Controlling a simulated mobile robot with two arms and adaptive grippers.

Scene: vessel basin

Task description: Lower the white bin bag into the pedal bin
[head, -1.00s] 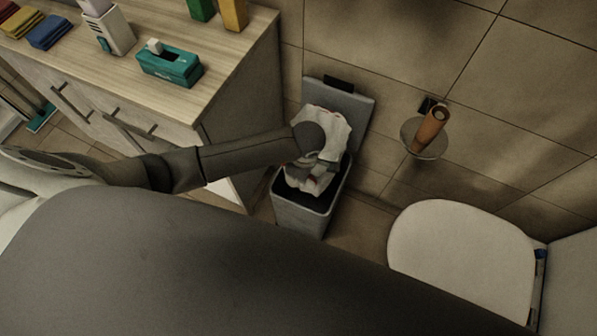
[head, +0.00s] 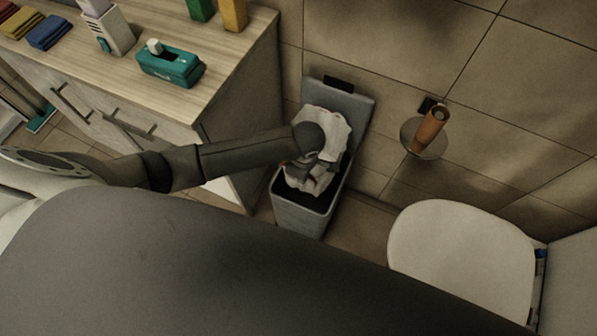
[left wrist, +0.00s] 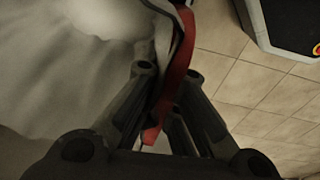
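The white bin bag (head: 337,130) hangs at the pedal bin (head: 303,214), with its lower end at or just inside the opening and its upper part in front of the raised lid (head: 350,104). My left gripper comes in from the left over the bin, and my own wrist hides its fingers in the head view. In the left wrist view the left gripper (left wrist: 166,95) is shut on the bag's red strap (left wrist: 178,70), with the white bag (left wrist: 75,60) filling the left side. My right gripper is not in view.
A wooden-topped cabinet (head: 235,50) stands left of the bin, with a teal box (head: 170,66) on it. A white toilet lid (head: 460,250) lies at the lower right.

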